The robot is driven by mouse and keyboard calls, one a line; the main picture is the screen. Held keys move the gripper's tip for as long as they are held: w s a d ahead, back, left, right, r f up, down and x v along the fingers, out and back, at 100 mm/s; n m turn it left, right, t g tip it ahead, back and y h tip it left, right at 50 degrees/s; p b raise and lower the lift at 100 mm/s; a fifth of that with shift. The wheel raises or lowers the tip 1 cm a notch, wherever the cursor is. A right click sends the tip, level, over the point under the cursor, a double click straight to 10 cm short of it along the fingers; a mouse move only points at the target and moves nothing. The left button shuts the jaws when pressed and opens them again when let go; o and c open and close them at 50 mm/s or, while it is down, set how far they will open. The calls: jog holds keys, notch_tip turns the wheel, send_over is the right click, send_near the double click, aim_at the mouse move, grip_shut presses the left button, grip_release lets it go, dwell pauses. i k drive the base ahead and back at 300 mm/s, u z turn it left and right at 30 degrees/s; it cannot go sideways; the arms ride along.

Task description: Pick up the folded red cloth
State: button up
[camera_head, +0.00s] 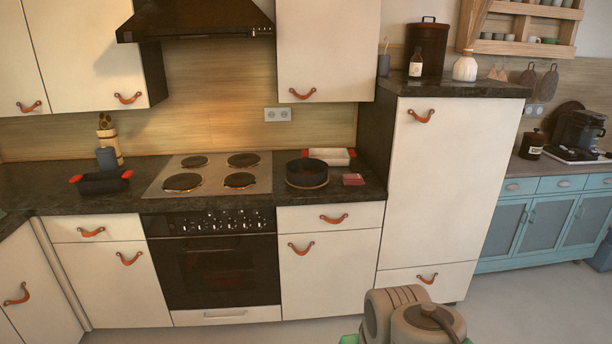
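The folded red cloth (353,179) lies flat on the dark countertop, right of the stove and near the front edge. It is small in the view and looks dark red or pinkish. A dark round pan (307,172) stands just to its left, with a small gap between them. Part of my own arm shows at the bottom edge, low in front of the cabinets and well away from the cloth. My gripper's fingers are not in view.
A white dish with red ends (330,156) sits behind the cloth. A tall cabinet (437,185) rises close on the cloth's right. The cooktop (212,174) and a dark baking dish (101,182) are farther left. The floor (530,305) at right is clear.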

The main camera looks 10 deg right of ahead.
aim_at(347, 178)
jog(key=z, duration=0.55)
jog(key=k, duration=1.3)
jog(key=z, duration=0.6)
jog(key=i, duration=2.2)
jog(key=u, duration=0.6)
jog(key=i, duration=1.4)
jog(key=u, duration=1.85)
jog(key=i, duration=0.95)
jog(key=u, duration=0.8)
